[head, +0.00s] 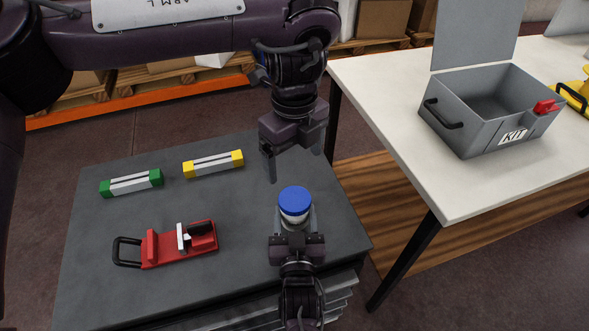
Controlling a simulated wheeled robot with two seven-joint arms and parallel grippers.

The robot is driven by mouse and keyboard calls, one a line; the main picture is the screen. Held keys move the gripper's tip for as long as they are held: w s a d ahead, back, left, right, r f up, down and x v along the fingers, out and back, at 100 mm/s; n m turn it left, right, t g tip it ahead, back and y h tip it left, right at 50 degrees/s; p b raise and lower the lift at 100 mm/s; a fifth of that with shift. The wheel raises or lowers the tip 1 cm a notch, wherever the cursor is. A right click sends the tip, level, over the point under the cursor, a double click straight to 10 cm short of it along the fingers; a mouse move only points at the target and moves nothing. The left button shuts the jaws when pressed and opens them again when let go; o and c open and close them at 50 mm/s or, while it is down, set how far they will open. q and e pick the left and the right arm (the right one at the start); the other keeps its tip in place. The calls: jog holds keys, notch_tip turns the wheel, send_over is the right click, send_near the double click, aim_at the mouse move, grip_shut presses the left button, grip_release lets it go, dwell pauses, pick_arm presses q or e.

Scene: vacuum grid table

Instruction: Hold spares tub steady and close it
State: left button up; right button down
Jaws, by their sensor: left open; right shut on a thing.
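The spares tub (295,218) is a small whitish tub near the right side of the dark table. A blue lid (295,201) is on top of it; I cannot tell whether it is fully seated. My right gripper (297,222) comes from the front edge and is shut on the tub's body. My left gripper (294,169) points down above and behind the tub. It is open and empty, with its fingers apart from the lid.
A green-ended block (131,183), a yellow-ended block (213,164) and a red clamp-like tool (180,246) lie on the dark table (90,285). A white table (395,125) at right holds an open grey KIT box (479,128). Pallets with boxes stand behind.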

pick_arm(q)
jog(key=shift+r, duration=0.3)
pick_arm(e)
jog(key=shift+c, duration=2.1)
grip_release()
pick_arm(q)
jog(key=shift+f+b, duration=0.3)
jog(key=shift+f, duration=0.05)
pick_arm(e)
jog(key=s, duration=0.7)
jog(key=shift+s+d, duration=0.2)
jog(key=shift+s, duration=0.2)
